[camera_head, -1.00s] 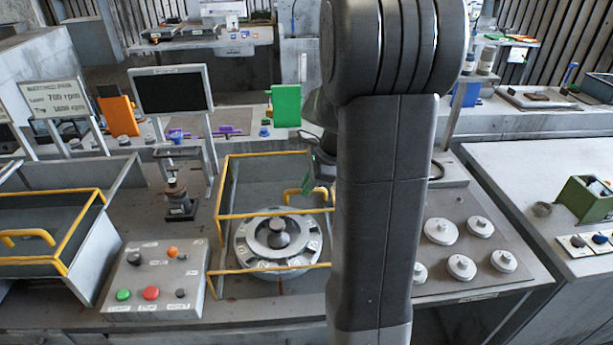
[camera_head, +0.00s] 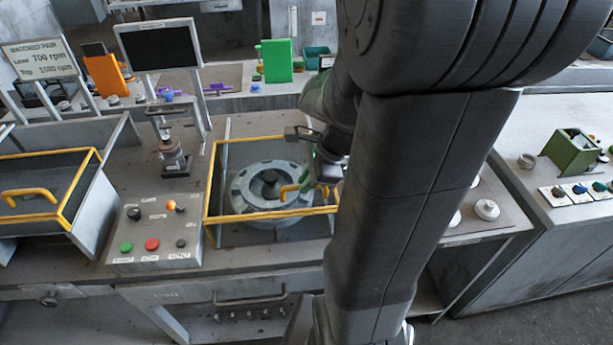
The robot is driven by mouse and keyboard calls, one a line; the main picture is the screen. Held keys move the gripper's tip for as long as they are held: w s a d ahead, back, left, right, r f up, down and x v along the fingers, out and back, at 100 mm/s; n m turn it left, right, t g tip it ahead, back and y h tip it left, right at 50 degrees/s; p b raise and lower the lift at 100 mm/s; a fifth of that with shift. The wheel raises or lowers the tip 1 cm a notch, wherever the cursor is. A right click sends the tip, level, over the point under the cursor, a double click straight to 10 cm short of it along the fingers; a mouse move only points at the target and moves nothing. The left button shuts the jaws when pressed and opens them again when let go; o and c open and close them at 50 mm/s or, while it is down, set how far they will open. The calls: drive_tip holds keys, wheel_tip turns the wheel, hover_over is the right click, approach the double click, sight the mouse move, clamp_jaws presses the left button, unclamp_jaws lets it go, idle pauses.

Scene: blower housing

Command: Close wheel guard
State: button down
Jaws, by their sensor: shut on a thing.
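The wheel guard (camera_head: 211,182) is a clear panel in a yellow frame. It lies low across the bay over the grey wheel (camera_head: 243,192), close to flat. I cannot tell whether its front edge touches the bay's rim. Its yellow handle (camera_head: 288,189) stands up on the right part. My gripper (camera_head: 312,180) is at this handle, shut on it. My arm and gripper hide the handle's right end and the guard's right side.
A button panel (camera_head: 154,233) stands left of the bay, with a second yellow-framed guard (camera_head: 83,183) beyond it. A press-like stand (camera_head: 172,155) and a dark screen (camera_head: 160,46) are behind. White round knobs (camera_head: 487,209) lie right of my arm.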

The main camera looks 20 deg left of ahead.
drive_tip(key=shift+s+f, duration=0.1)
drive_tip(key=shift+s, duration=0.1)
drive_tip(key=c, duration=1.5)
unclamp_jaws()
drive_tip(key=shift+s+d, duration=0.1)
drive_tip(key=shift+d, duration=0.05)
drive_tip(key=shift+o, duration=0.2)
drive_tip(key=shift+r, duration=0.35)
drive_tip(key=v, duration=1.3)
drive_tip(key=shift+d, duration=0.15)
